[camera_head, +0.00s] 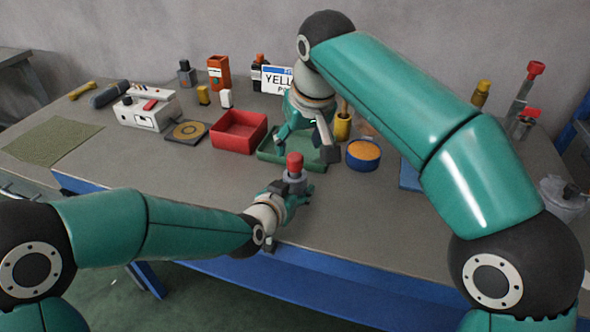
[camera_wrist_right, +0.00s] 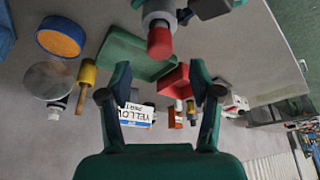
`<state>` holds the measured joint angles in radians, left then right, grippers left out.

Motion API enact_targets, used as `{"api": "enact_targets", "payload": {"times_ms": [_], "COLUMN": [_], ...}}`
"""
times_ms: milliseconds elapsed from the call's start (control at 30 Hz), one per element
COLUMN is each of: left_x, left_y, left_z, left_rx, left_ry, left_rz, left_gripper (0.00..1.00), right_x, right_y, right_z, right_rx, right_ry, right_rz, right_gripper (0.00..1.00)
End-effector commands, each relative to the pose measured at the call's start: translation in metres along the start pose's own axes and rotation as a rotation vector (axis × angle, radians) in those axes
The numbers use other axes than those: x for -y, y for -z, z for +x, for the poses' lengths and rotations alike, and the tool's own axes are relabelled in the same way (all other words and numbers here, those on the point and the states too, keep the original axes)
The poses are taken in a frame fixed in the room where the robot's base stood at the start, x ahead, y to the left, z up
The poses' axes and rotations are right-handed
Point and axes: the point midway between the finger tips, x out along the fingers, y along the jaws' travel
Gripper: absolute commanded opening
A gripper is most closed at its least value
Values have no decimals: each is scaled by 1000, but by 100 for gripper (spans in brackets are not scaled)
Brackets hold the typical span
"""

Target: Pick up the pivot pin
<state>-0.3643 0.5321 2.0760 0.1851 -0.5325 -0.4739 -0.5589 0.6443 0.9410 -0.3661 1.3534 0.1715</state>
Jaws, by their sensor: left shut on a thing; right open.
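A grey cylinder with a red cap (camera_head: 294,166) stands upright in my left gripper (camera_head: 296,188), near the front of the table. It also shows at the top of the right wrist view (camera_wrist_right: 160,38). My left gripper is shut on it. I cannot tell for sure that this is the pivot pin. My right gripper (camera_head: 308,135) is open and hangs over the green tray (camera_head: 270,157), behind the red cap. In the right wrist view its fingers (camera_wrist_right: 160,94) are apart with nothing seen between them. My right arm hides part of the table behind.
A red bin (camera_head: 238,131) stands left of the green tray (camera_wrist_right: 125,48). A white box (camera_head: 146,109) and several small parts line the back.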

Motion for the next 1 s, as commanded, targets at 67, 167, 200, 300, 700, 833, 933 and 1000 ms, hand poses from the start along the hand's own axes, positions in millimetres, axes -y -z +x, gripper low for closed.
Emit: {"api": "enact_targets", "payload": {"times_ms": [67, 167, 200, 300, 700, 833, 933, 1000], "left_x": [0, 0, 0, 0, 0, 0, 0, 0], "left_y": [0, 0, 0, 0, 0, 0, 0, 0], "left_z": [0, 0, 0, 0, 0, 0, 0, 0], "left_rx": [-1, -1, -1, -1, -1, -1, -1, -1], "left_ry": [1, 1, 1, 1, 1, 1, 1, 1], "left_rz": [0, 0, 0, 0, 0, 0, 0, 0], "left_gripper": [7, 7, 7, 7, 7, 7, 7, 7], "right_x": [0, 0, 0, 0, 0, 0, 0, 0], "right_y": [0, 0, 0, -1, -3, -3, -3, -3], "right_z": [11, 18, 20, 27, 71, 72, 71, 71], "right_rx": [2, 0, 0, 1, 0, -1, -1, -1], "right_ry": [-1, 0, 0, 0, 0, 0, 1, 1], "right_rz": [0, -1, 0, -1, 0, 0, 0, 0], "right_gripper": [63, 63, 63, 63, 63, 63, 60, 48]}}
